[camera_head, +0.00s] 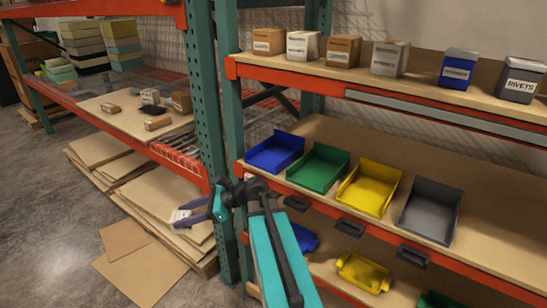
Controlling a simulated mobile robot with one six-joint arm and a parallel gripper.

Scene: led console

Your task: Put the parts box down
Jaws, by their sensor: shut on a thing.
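My gripper (184,216) is at the end of my teal arm, left of the green rack post. Its dark purple fingers point left and are shut on a small pale box (180,215), the parts box, with a whitish label. The fingers hide part of the box. In the picture it is in front of the stacked flat cardboard (150,192) under the left shelf. I cannot tell whether it touches the cardboard or hangs above it.
Small boxes (156,123) lie on the left shelf board (112,108). Blue, green, yellow and grey bins (428,212) stand on the right rack, with labelled boxes (390,58) above. The green post (205,95) stands close to my arm. Bare floor (40,220) lies left.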

